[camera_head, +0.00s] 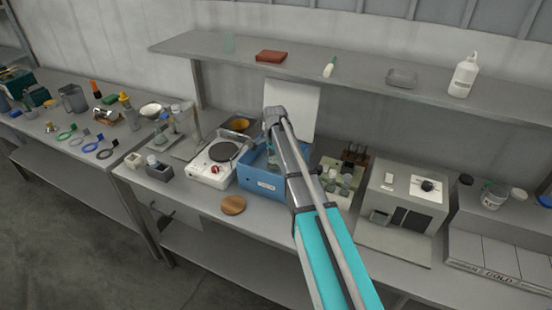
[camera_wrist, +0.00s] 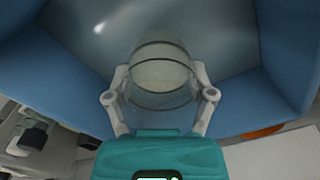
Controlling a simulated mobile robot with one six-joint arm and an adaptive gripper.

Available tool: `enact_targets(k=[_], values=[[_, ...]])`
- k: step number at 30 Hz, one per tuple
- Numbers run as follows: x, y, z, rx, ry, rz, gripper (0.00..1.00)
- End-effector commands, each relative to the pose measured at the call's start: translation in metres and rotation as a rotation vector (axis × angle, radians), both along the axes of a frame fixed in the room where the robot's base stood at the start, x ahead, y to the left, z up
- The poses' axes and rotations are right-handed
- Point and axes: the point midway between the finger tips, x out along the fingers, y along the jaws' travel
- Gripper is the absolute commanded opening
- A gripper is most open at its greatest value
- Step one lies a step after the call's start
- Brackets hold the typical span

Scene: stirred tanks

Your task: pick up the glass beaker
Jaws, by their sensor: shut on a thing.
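The glass beaker (camera_wrist: 160,75) is clear and shows in the wrist view between the two fingers of my gripper (camera_wrist: 160,98). The fingers press on it from both sides. Behind it are the walls of a blue bin (camera_wrist: 75,60), so the beaker is in or just over the bin. In the head view the blue bin (camera_head: 262,186) stands on the bench, and my arm covers part of it. My gripper is mostly hidden there behind my arm, and the beaker cannot be made out clearly.
A white hot plate (camera_head: 212,165) stands left of the bin, and a rack of small items (camera_head: 340,180) stands to its right. A grey box-shaped device (camera_head: 405,195) is further right. A round wooden disc (camera_head: 233,205) lies in front. A shelf (camera_head: 350,72) runs above the bench.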

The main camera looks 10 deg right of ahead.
Motion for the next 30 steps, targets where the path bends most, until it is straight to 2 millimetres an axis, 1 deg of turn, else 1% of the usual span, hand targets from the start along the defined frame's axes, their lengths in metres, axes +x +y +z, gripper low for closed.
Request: enact_targets(k=[1,3,10,15,30], values=[[0.000,0.000,0.010,0.000,0.000,0.000,0.14],[0.000,0.000,0.016,0.000,0.000,0.000,0.14],[0.000,0.000,0.027,0.000,0.000,0.000,0.14],[0.000,0.000,0.030,0.000,0.000,0.000,0.14],[0.000,0.000,0.029,0.000,0.000,0.000,0.14]])
